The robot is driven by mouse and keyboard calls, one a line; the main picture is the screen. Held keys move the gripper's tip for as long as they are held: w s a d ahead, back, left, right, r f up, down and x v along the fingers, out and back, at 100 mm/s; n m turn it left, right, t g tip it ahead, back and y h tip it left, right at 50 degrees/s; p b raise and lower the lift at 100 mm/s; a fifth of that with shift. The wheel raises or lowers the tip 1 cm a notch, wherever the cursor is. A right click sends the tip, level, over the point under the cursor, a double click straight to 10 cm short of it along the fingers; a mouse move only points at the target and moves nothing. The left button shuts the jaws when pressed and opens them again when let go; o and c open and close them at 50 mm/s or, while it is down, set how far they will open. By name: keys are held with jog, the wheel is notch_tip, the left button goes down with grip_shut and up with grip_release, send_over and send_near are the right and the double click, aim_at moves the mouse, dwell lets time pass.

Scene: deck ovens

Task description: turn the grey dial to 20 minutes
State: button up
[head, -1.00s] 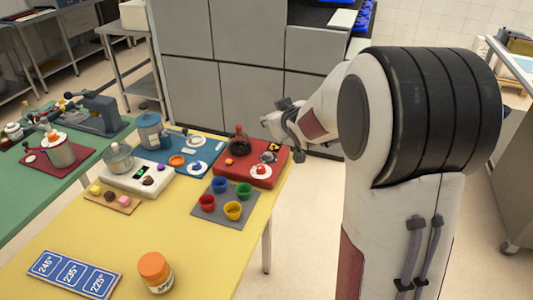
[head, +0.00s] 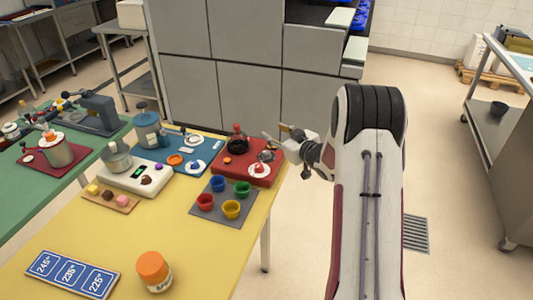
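A red panel box (head: 237,173) stands at the far right corner of the yellow table. On its right side is a small grey piece (head: 266,156) that looks like the grey dial; its markings are too small to read. A white disc with a red knob (head: 257,169) sits just in front of it. My gripper (head: 275,133) is above and beside the box's right rear edge, pointing left. Its fingers look spread, with nothing visible between them. It appears close to the grey piece but apart from it; the exact gap cannot be told.
A black pot-like part (head: 237,145) and an orange knob (head: 228,161) share the box. A grey mat (head: 209,207) with several coloured cups lies in front. Grey ovens (head: 247,95) rise behind.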

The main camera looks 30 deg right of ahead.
aim_at(269, 155)
jog(key=s+f+y, duration=0.1)
jog(key=f, duration=0.2)
jog(key=s+f+t+y, duration=0.1)
jog(key=f, duration=0.2)
jog(key=d+f+y, duration=0.1)
jog(key=f, duration=0.3)
jog(key=shift+s+y, duration=0.3)
jog(key=shift+s, duration=0.1)
jog(key=shift+s+a+f+t, duration=0.1)
jog(key=shift+s+f+t, duration=0.2)
jog(key=shift+t, duration=0.1)
jog(key=shift+w, duration=0.1)
jog(key=shift+x, duration=3.8)
jog(key=shift+a, duration=0.1)
jog(key=shift+c, duration=0.4)
grip_shut()
